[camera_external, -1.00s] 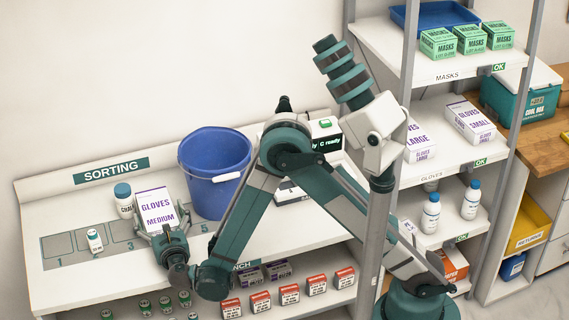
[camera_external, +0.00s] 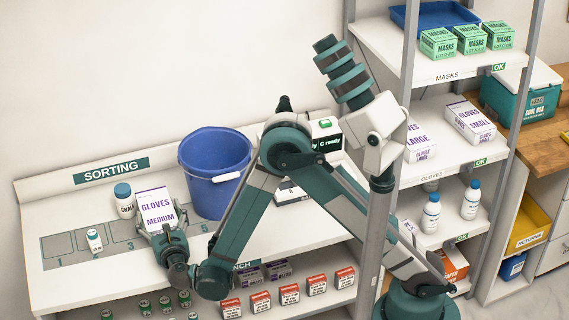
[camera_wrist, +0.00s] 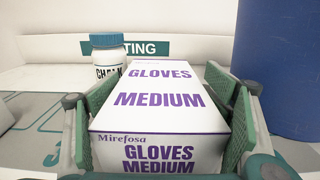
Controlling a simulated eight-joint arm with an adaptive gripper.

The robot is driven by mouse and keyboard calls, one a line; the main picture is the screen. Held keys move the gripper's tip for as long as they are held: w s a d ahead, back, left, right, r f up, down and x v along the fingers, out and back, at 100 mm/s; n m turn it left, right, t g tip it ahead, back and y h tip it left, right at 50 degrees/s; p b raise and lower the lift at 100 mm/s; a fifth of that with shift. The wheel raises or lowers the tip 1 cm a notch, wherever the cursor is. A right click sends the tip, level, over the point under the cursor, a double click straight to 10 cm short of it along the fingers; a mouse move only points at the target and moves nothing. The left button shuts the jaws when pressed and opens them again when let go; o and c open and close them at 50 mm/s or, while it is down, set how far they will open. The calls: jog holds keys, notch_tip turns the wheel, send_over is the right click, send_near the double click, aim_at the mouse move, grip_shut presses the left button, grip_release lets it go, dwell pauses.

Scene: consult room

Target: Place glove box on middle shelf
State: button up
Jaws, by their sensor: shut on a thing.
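A white glove box with purple "GLOVES MEDIUM" lettering (camera_external: 156,205) is at the sorting bench. It fills the middle of the wrist view (camera_wrist: 158,105). My gripper (camera_external: 163,234) is shut on the box, with a green finger pad on each side of it. Whether the box rests on the bench or is slightly raised I cannot tell. The shelf rack stands at the right; its middle shelf, labelled "GLOVES" (camera_external: 440,165), holds a large glove box (camera_external: 420,142) and a small glove box (camera_external: 470,120), with a gap between them.
A blue bucket (camera_external: 213,165) stands just right of the held box. A chalk bottle (camera_external: 124,198) is close behind its left side. A small bottle (camera_external: 95,241) stands on the bench's left. A rack post (camera_external: 374,240) rises between bench and shelves.

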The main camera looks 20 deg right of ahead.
jog(key=shift+r, duration=0.15)
notch_tip(320, 180, up, 18)
jog(key=p, duration=0.4)
dwell(0.5)
jog(key=shift+c, duration=0.2)
dwell(0.6)
notch_tip(320, 180, up, 5)
jog(key=n+y+p, duration=0.2)
jog(key=y, duration=0.1)
send_over(158, 213)
jog(key=w+d, duration=0.3)
jog(key=s+d+r+n+g+y+b, duration=0.1)
jog(key=s+d+r+n+g+y, duration=0.2)
jog(key=d+y, duration=0.5)
jog(key=shift+s+d+r+n+g+y+b, duration=0.15)
jog(key=shift+d+r+n+g+y+b, duration=0.35)
jog(key=shift+r+n, duration=0.95)
jog(key=shift+a+r+p, duration=0.1)
jog(key=shift+a+p, duration=0.2)
